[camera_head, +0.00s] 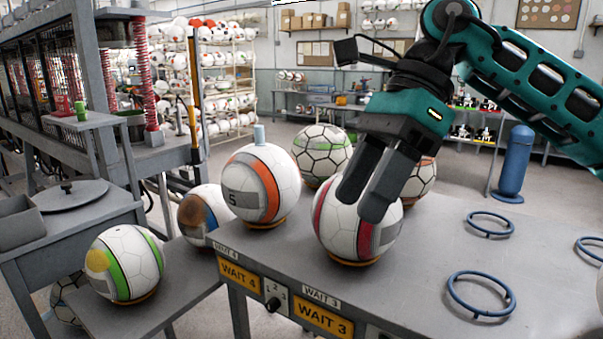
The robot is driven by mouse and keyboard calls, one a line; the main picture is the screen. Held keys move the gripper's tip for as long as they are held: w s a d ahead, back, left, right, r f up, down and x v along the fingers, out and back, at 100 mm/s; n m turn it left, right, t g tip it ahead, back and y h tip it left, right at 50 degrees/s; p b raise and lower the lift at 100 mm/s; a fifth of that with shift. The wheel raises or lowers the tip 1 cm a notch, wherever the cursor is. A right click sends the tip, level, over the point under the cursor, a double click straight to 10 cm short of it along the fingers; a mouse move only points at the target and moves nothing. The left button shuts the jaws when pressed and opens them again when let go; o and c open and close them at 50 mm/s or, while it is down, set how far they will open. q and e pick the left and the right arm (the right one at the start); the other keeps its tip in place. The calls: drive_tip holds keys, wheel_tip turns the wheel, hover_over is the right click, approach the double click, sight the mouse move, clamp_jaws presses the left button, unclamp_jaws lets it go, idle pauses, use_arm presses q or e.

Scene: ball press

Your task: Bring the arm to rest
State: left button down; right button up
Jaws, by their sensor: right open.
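My right arm (520,75) comes in from the upper right in the head view. My right gripper (364,205) is open, its two dark fingers pointing down at a white ball with a red stripe (328,222). The fingers overlap the ball's upper right side in the picture; I cannot tell whether they touch it. This ball sits on a yellow ring on the grey table (420,290), behind the WAIT 3 label (323,317). My left gripper is not in view.
An orange-striped ball (262,190) with a small blue cylinder above it stands behind WAIT 4. More balls stand behind the gripper. Blue rings (481,295) lie empty on the table's right. A green-striped ball (128,262) rests on the lower left shelf.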

drive_tip(key=s+a+f+m+g+y, duration=0.1)
drive_tip(key=a+f+m+g+y, duration=0.15)
drive_tip(key=a+y, duration=0.3)
drive_tip(key=s+a+f+m+g+y, duration=0.2)
drive_tip(key=a+m+y, duration=0.25)
drive_tip(key=y, duration=0.25)
drive_tip(key=w+d+f+m+t+h, duration=0.2)
drive_tip(key=w+d+f+m+t, duration=0.15)
drive_tip(key=f+m+t, duration=0.65)
drive_tip(key=w+d+f+m+t+h, duration=0.3)
drive_tip(key=m+t, duration=0.4)
drive_tip(key=m, duration=0.7)
drive_tip(key=w+d+f+m+t+h, duration=0.15)
drive_tip(key=d+f+m+t, duration=0.25)
drive_tip(key=f+m+t, duration=0.6)
drive_tip(key=s+d+f+m+g+h, duration=0.4)
drive_tip(key=s+f, duration=0.4)
drive_tip(key=f, duration=0.2)
drive_tip(key=s+d+f+m+g+h, duration=0.4)
drive_tip(key=s+f+m, duration=0.4)
drive_tip(key=f, duration=0.2)
drive_tip(key=shift+s+d+f+m+g+h, duration=0.2)
drive_tip(key=shift+d+m+g+h, duration=0.2)
drive_tip(key=shift+d+h, duration=0.6)
drive_tip(key=shift+d, duration=0.15)
